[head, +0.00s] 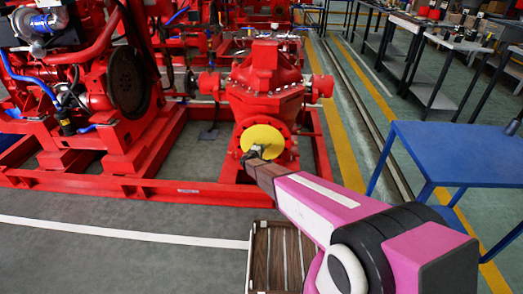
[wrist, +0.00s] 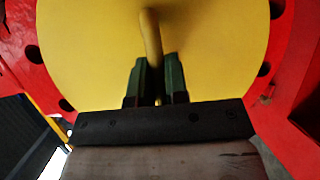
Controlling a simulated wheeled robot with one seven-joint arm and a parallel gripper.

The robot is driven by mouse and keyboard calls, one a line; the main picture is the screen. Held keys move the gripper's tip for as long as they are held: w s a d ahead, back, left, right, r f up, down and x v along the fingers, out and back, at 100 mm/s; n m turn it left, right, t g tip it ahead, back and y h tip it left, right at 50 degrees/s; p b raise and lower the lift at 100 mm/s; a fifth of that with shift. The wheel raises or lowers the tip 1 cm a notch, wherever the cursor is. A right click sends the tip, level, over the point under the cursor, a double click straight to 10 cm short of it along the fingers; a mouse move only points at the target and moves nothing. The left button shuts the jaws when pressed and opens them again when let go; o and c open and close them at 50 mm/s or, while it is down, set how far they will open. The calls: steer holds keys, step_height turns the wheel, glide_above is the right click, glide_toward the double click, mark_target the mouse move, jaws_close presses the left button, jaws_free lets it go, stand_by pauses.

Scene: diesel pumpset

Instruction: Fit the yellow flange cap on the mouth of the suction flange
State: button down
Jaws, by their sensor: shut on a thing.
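The yellow flange cap (head: 262,139) is a round disc in front of the red suction flange (head: 289,157) on the pump. In the wrist view the cap (wrist: 210,55) fills the middle, with a peg-like handle (wrist: 151,40) standing out from it. My gripper (wrist: 158,75) is shut on this handle with its two dark green fingers; it also shows in the head view (head: 257,151). The red flange face with dark bolt holes (wrist: 33,54) shows around the cap on both sides. Whether the cap touches the flange or stands a little off it, I cannot tell. The flange mouth is hidden behind the cap.
The red base frame (head: 180,187) runs below the pump and engine. A blue table (head: 455,152) stands at the right. A slatted wooden crate or pallet (head: 281,250) lies on the floor beneath my arm. The grey floor at the left front is clear.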

steer(key=shift+w, duration=0.15)
steer(key=c, duration=0.6)
jaws_free()
steer(key=shift+o, duration=0.2)
steer(key=v, duration=0.7)
steer(key=shift+s, duration=0.25)
stand_by(0.5)
steer(key=shift+a+r, duration=0.1)
steer(key=shift+a, duration=0.05)
steer(key=shift+s, duration=0.15)
steer(key=s, duration=0.5)
steer(key=shift+s+a, duration=0.1)
steer(key=shift+s, duration=0.25)
stand_by(0.3)
